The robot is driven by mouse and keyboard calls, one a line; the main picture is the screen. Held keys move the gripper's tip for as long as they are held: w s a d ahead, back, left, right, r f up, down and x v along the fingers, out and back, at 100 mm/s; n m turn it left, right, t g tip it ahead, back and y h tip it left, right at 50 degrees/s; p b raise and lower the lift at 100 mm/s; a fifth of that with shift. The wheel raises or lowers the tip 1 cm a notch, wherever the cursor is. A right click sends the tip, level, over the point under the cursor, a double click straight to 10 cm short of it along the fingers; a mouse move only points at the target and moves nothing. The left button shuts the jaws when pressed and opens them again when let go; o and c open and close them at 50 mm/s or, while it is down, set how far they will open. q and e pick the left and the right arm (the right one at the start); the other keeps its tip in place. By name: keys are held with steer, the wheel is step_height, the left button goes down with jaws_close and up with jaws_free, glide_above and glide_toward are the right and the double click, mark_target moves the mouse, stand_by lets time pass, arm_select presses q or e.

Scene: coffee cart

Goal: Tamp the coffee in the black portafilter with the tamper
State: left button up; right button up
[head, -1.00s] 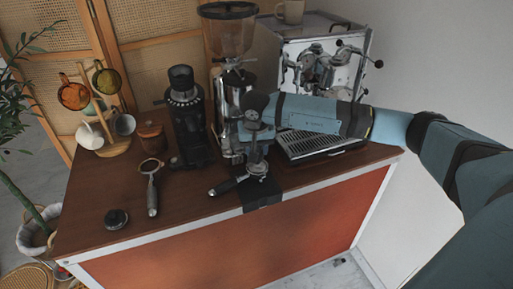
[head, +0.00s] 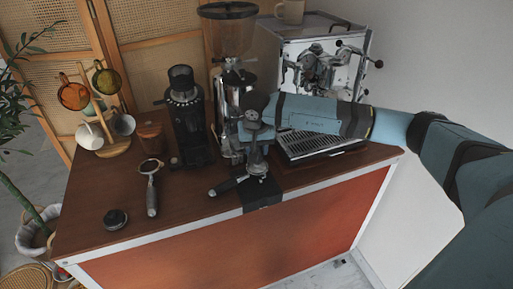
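The black portafilter (head: 224,187) lies at the front edge of the counter, its handle pointing left and its basket on a black mat (head: 263,198). My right arm comes in from the right, and my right gripper (head: 256,146) points down over the basket. It appears shut on the tamper (head: 258,164), a metal piece standing upright in or just over the basket. The gripper hides the tamper's upper part, and the coffee cannot be seen. My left gripper is not in view.
A second portafilter (head: 151,187) and a round black puck (head: 115,218) lie on the left of the wooden counter (head: 185,205). A black grinder (head: 188,125), a hopper grinder (head: 229,45) and an espresso machine (head: 322,65) stand behind. A mug rack (head: 107,149) is at back left.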

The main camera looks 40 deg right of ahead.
steer(key=shift+s+f, duration=0.1)
steer(key=shift+s, duration=0.05)
steer(key=shift+r, duration=0.45)
steer(key=shift+w+r+p, duration=0.2)
steer(key=shift+r+p, duration=0.3)
steer(key=shift+r, duration=0.5)
steer(key=shift+r+p, duration=1.1)
steer(key=shift+r, duration=1.4)
steer(key=shift+a, duration=0.1)
